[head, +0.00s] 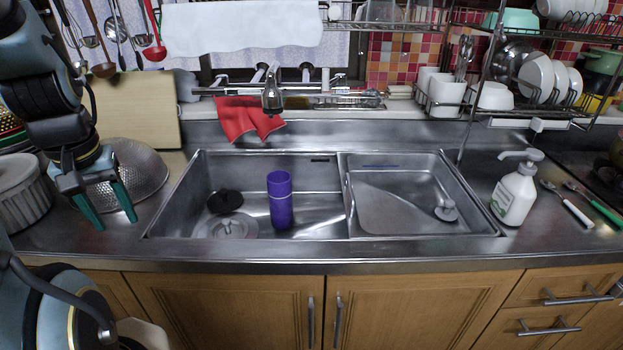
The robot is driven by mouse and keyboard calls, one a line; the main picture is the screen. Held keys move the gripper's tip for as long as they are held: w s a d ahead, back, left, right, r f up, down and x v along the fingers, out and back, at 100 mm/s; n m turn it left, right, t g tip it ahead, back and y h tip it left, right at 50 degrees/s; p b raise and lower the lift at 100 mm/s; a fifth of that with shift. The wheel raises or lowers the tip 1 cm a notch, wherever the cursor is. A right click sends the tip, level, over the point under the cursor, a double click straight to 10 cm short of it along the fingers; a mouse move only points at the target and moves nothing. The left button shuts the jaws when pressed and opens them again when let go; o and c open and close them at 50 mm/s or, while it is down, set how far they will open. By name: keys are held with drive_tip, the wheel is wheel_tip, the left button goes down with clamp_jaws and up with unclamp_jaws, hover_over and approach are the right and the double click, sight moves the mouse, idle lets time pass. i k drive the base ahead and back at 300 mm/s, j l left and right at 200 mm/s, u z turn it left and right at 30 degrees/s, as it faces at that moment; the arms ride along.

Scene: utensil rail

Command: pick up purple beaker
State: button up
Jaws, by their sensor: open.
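A purple beaker (281,206), tall and cylindrical, stands upright in the left basin of the steel sink (322,241). It is near the basin's right side, right of the drain. My gripper (111,222) hangs at the left with its two green fingers pointing down and spread apart. It is empty, over the counter left of the sink and well apart from the beaker. Nothing hides the beaker.
A metal colander (140,170) is beside my gripper. A black round thing (225,201) and the drain lie left of the beaker. A faucet (271,98) and red cloth (247,120) are behind the sink. A white soap bottle (516,192) stands right.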

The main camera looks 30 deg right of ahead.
sight(278, 182)
drive_tip(key=z, duration=0.9)
drive_tip(key=u, duration=0.85)
drive_tip(key=k+l+u, duration=0.2)
drive_tip(key=u, duration=0.25)
drive_tip(key=k+l+u, duration=0.1)
drive_tip(key=k+u, duration=0.2)
drive_tip(key=u, duration=0.2)
drive_tip(key=l, duration=0.2)
drive_tip(key=i+l, duration=0.15)
drive_tip(key=l, duration=0.1)
